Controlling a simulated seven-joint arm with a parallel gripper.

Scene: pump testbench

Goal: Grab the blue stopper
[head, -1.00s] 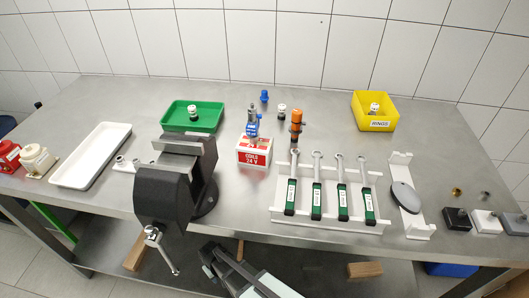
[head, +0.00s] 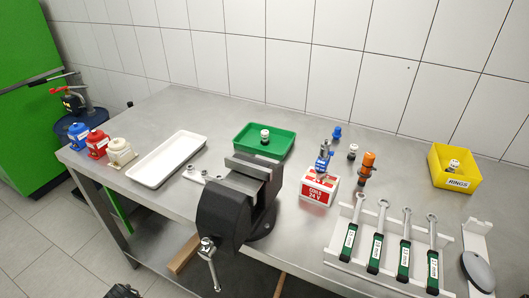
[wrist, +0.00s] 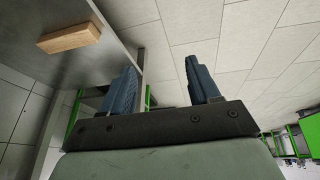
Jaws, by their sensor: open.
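A small blue piece (head: 337,132), which looks like the blue stopper, stands at the back of the steel bench. It is behind the red and white coil box (head: 319,190) and left of a small white and black fitting (head: 353,151). My gripper is open and empty in the wrist view (wrist: 162,80), with its two blue-grey fingers wide apart. The wrist view shows floor tiles and a wooden block (wrist: 70,38), not the blue piece. In the head view only a dark tip of my gripper (head: 121,291) shows at the bottom edge, far from the blue piece.
A black vise (head: 228,210) stands at the bench's front. A blue and metal valve (head: 323,160) and an orange-topped part (head: 367,165) stand near the blue piece. A green tray (head: 284,144), wrench rack (head: 345,262) and yellow bin (head: 470,185) surround them. Blue, red and cream bottles stand left.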

